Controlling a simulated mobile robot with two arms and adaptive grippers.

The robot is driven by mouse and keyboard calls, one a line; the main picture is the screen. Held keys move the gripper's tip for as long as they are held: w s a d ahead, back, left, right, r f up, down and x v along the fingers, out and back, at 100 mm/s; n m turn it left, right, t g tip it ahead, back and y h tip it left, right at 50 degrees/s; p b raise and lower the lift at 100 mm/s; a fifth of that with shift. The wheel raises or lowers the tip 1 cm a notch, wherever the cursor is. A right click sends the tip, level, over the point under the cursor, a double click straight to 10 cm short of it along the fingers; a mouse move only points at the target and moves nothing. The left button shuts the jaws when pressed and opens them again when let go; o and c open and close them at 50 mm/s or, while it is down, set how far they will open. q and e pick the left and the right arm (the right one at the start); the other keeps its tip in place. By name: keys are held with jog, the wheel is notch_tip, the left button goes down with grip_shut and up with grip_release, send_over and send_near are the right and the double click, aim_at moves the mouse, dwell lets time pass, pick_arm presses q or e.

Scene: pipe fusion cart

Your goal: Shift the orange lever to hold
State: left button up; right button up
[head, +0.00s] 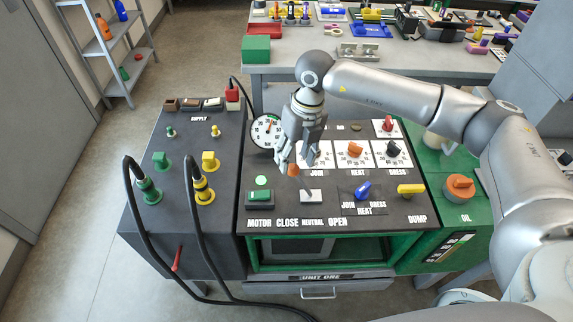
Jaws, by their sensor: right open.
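The orange lever knob (293,170) stands on a thin dark stem rising from a white base plate (311,196) above the CLOSE, NEUTRAL and OPEN labels. The stem leans up and to the left in the picture. My right gripper (297,163) is open and points down, with its fingertips at the orange knob. They partly cover it, and I cannot tell whether they touch it. No HOLD label is readable. My left gripper is not in view.
A pressure gauge (267,131) stands left of the gripper. A blue selector (363,191), orange dial (355,149) and yellow dump lever (410,190) are to the right. A green button (259,196) is left. Black hoses (200,247) run over the left box.

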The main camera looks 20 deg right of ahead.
aim_at(293, 165)
jog(key=shift+s+a+f+p, duration=0.1)
jog(key=shift+a+f+p, duration=0.1)
jog(key=shift+f, duration=0.9)
jog(key=shift+a+f+p, duration=0.15)
jog(key=shift+f, duration=0.95)
jog(key=shift+c, duration=0.3)
grip_shut()
